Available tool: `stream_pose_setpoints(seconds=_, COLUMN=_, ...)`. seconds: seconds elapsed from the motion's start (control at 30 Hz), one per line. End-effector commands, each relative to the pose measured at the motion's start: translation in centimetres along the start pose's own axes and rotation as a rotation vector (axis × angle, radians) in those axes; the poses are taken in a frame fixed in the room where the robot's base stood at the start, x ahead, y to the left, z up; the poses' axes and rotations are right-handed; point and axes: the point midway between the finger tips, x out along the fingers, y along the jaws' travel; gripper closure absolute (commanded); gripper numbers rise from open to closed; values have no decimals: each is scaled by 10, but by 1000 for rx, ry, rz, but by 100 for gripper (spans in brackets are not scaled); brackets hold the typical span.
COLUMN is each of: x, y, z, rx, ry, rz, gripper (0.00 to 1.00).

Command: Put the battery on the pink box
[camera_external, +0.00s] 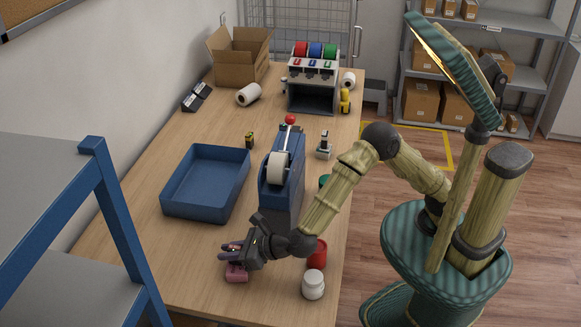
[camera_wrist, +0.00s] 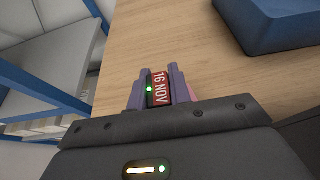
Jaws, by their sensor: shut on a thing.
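My gripper (camera_external: 234,254) is low over the near end of the counter, its purple fingers pointing left. In the wrist view, the fingers (camera_wrist: 159,88) are shut on a small dark block (camera_wrist: 161,88) with a red face reading "16 NOV" and a green dot beside it. I cannot tell what this block is. The pink box (camera_external: 237,273) is just under the fingers; a bit of pink also shows beside the right finger in the wrist view (camera_wrist: 193,92). Whether block and box touch is unclear. A small black and yellow upright piece (camera_external: 249,140), perhaps a battery, stands behind the blue tray.
The blue tray (camera_external: 178,208) and a blue tape dispenser (camera_external: 283,195) stand beyond my gripper. A red container (camera_external: 317,254) and a white jar (camera_external: 313,285) are to its right. A blue-framed shelf (camera_external: 126,238) is at left. Bare counter (camera_external: 190,255) lies left of the gripper.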

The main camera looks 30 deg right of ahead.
Motion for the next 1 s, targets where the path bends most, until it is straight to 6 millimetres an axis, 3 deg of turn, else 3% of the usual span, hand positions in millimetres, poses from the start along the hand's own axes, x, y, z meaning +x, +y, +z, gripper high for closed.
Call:
stream_pose_setpoints(seconds=0.07, x=1, y=0, z=-2, rx=1, ry=-1, rz=0, gripper=100)
stream_pose_setpoints(seconds=0.1, x=1, y=0, z=-1, rx=1, ry=0, rz=0, gripper=74)
stream_pose_setpoints(seconds=0.2, x=1, y=0, z=-1, rx=0, ry=0, rz=0, gripper=58)
stream_pose_setpoints(seconds=0.63, x=-5, y=0, z=1, rx=0, ry=0, rz=1, gripper=58)
stream_pose_setpoints(seconds=1.0, x=-72, y=0, z=1, rx=-1, ry=-2, rz=2, gripper=58)
